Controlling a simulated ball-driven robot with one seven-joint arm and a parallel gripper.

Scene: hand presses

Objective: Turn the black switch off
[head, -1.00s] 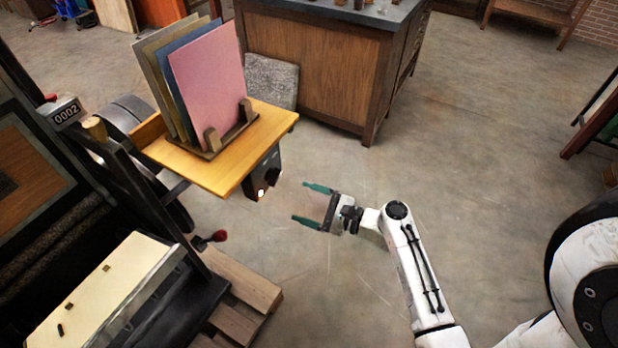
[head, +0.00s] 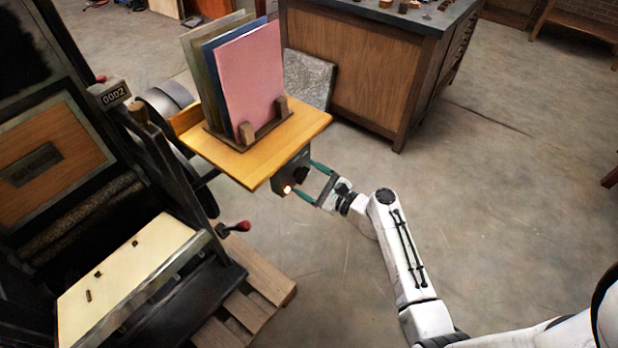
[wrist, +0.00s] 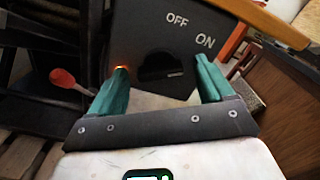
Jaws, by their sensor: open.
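The black switch is a round dark knob (wrist: 162,66) on a dark box (wrist: 190,22) marked OFF and ON, with a lit orange lamp (wrist: 121,68) at its left. In the head view the box (head: 280,183) hangs under the wooden shelf's edge, with the knob (head: 301,174) facing my arm and the lamp (head: 287,190) glowing. My gripper (head: 306,182) is open at the box, its green fingers on either side of the knob. In the wrist view my gripper (wrist: 163,82) spans the knob. I cannot tell whether the fingers touch it.
The wooden shelf (head: 300,133) above the box carries upright coloured boards (head: 253,80). A red-tipped lever (head: 240,227) sticks out from the press at left. A wooden pallet (head: 255,285) lies below it. A wooden cabinet (head: 355,75) stands behind; the floor at right is clear.

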